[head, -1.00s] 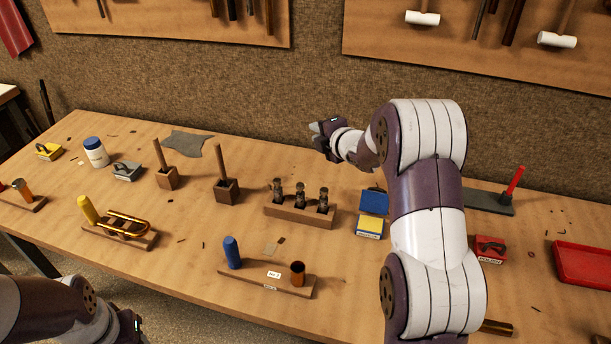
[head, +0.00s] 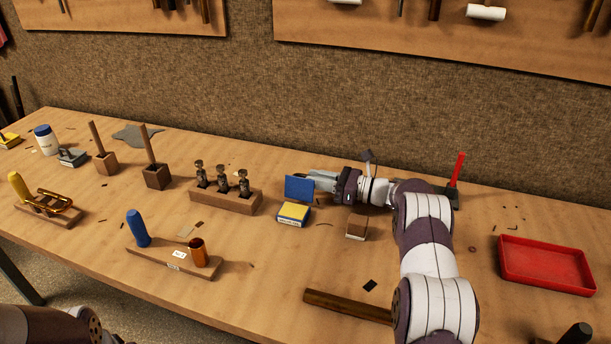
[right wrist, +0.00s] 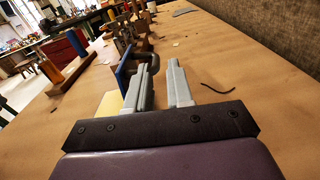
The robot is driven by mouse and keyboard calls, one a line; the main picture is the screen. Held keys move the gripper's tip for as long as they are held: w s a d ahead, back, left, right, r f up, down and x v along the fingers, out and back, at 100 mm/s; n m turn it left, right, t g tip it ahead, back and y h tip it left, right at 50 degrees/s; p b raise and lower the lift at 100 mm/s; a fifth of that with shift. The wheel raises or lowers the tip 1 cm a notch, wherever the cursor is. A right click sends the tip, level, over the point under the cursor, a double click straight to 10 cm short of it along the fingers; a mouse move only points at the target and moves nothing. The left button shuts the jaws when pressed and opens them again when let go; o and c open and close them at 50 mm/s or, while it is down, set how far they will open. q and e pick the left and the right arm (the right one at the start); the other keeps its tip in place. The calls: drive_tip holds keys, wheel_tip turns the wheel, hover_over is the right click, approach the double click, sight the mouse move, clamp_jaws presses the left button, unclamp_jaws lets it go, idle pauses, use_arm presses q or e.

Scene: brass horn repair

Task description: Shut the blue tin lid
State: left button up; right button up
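The blue tin lid (head: 299,188) stands upright, open, at the back edge of the tin (head: 293,214), which shows yellow on top and a pale label in front. My right gripper (head: 318,181) is low over the table, just behind and to the right of the lid. In the right wrist view its two grey fingers (right wrist: 160,82) are apart with nothing between them. The lid (right wrist: 124,70) shows edge-on there, close beside the left finger; whether they touch I cannot tell. My left gripper is out of view; only part of the left arm shows at the bottom left.
A wooden rack (head: 225,200) with three metal parts stands left of the tin. A brown-topped block (head: 357,228) stands to its right, near my right arm. A red tray (head: 545,266) lies further right, and a wooden rod (head: 347,306) lies in front.

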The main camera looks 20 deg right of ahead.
drive_tip(key=x, duration=0.3)
drive_tip(key=shift+w+a, duration=0.15)
clamp_jaws()
drive_tip(key=shift+r, duration=0.2)
idle(1.1)
